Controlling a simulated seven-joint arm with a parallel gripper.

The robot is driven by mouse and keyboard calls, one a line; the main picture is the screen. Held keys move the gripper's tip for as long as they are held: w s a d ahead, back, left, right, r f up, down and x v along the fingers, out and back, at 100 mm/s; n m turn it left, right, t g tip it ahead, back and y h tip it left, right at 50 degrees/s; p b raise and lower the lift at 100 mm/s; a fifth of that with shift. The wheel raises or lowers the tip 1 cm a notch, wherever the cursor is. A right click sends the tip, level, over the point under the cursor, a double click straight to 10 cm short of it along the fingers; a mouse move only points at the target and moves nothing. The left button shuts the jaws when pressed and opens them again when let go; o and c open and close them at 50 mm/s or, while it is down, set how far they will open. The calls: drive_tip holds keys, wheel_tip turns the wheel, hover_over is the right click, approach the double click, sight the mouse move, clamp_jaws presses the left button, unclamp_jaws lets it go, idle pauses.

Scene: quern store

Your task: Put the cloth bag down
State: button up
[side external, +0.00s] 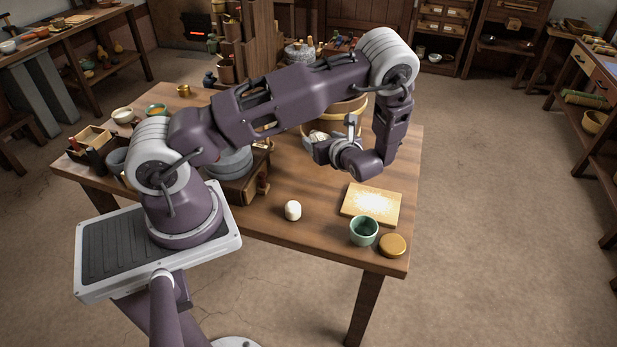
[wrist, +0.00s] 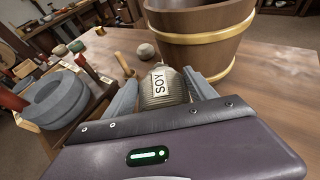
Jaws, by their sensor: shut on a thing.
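The cloth bag (wrist: 163,88) is a small ribbed beige sack with a white label reading SOY. In the wrist view it sits between the two grey fingers of my gripper (wrist: 164,92), which is shut on it. In the side view my gripper (side external: 318,152) is over the far middle part of the wooden table (side external: 330,222), in front of the bucket. The bag's underside is hidden, so I cannot tell whether it touches the table.
A brass-hooped wooden bucket (wrist: 207,38) stands just beyond the bag. Grey quern stones (wrist: 58,103) sit at the left.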

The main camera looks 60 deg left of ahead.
drive_tip(key=s+n+g, duration=0.1)
drive_tip(key=s, duration=0.3)
drive_tip(key=shift+g, duration=0.3)
drive_tip(key=f, duration=0.9)
drive_tip(key=shift+s+a, duration=0.35)
drive_tip(key=shift+a, duration=0.05)
drive_tip(key=shift+f, duration=0.1)
drive_tip(key=o, duration=1.7)
